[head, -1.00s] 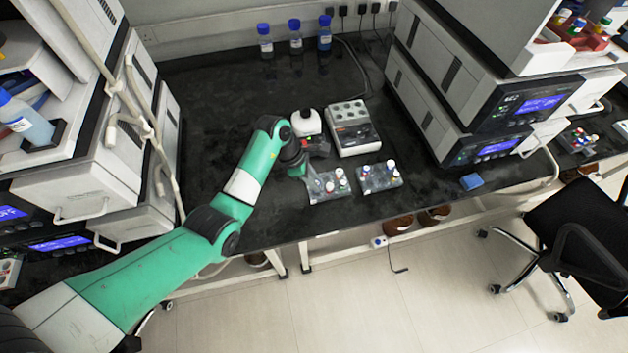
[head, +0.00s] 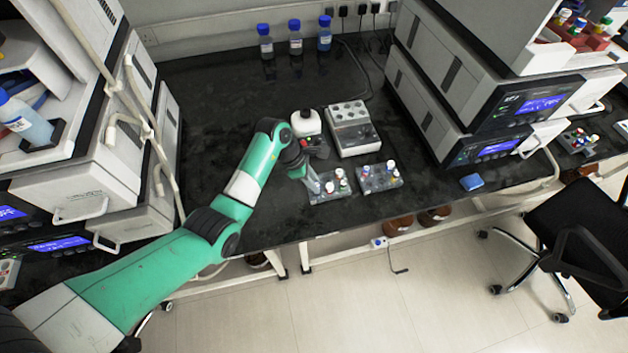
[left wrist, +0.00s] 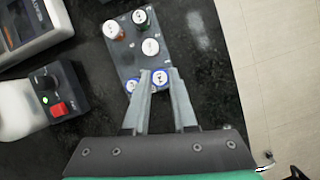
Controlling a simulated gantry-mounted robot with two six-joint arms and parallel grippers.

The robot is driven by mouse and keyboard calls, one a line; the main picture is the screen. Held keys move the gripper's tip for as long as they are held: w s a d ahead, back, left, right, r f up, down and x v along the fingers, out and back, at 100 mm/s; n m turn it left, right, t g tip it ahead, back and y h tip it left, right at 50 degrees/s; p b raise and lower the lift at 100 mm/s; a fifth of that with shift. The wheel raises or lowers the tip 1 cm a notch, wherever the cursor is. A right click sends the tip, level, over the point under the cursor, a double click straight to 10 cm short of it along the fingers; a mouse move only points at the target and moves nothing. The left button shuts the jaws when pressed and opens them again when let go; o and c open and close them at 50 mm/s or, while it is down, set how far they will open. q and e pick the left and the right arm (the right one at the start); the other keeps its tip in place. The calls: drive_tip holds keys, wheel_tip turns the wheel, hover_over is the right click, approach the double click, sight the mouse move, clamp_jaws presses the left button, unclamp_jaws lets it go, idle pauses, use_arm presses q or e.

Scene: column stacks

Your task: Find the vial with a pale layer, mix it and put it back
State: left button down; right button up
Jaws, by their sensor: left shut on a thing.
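My left gripper (head: 314,186) is at the left edge of the near-left vial rack (head: 322,197). In the left wrist view its fingers (left wrist: 158,78) are shut on a vial with a white, blue-ringed cap (left wrist: 161,76), at the rack's near end. I cannot tell whether this vial is seated or slightly raised. Another blue-ringed vial (left wrist: 132,86) stands beside the left finger. Further up the rack (left wrist: 128,56) are a green-ringed vial (left wrist: 140,17), an orange-brown vial (left wrist: 112,30) and a white-capped vial (left wrist: 150,47). No pale layer can be made out. My right gripper is not in view.
A second vial rack (head: 380,180) stands to the right. A white mixer with a black front (head: 307,123) and a grey block device (head: 352,132) stand behind. Blue-capped bottles (head: 295,40) line the back. The bench's front edge is close to the racks.

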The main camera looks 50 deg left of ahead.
use_arm(q)
drive_tip(key=shift+p, duration=0.35)
idle(0.5)
drive_tip(key=shift+f, duration=0.6)
idle(0.7)
drive_tip(key=shift+f, duration=0.35)
drive_tip(key=shift+f, duration=0.1)
drive_tip(key=shift+c, duration=1.6)
unclamp_jaws()
